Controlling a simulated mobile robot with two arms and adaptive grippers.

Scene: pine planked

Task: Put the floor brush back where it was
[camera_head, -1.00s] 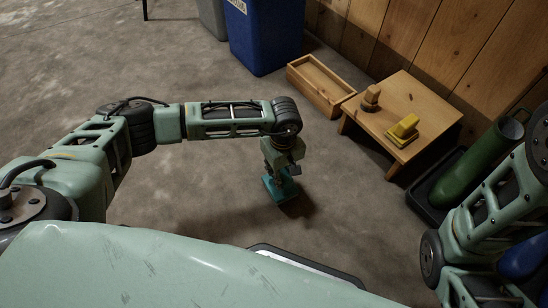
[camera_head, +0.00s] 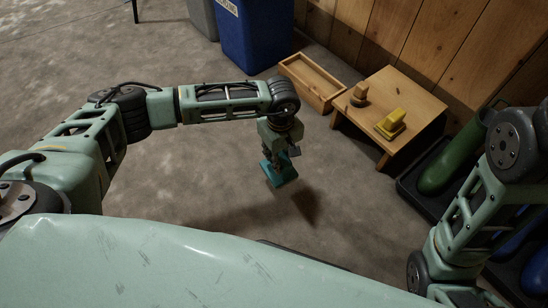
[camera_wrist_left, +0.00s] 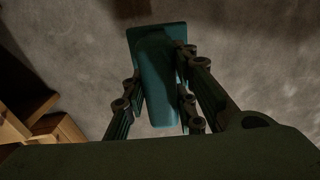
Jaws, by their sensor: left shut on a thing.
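A teal floor brush (camera_head: 278,175) hangs under my left gripper (camera_head: 281,153) in the head view, above the concrete floor, its shadow apart from it to the lower right. In the left wrist view the brush (camera_wrist_left: 155,38) shows as a long teal block between the two fingers, which are shut on its raised middle part. My right arm shows at the right edge of the head view, but its gripper is out of view.
A blue bin (camera_head: 254,38) stands behind. Green boots (camera_head: 447,165) stand in a dark tray. The floor left of the table is clear.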

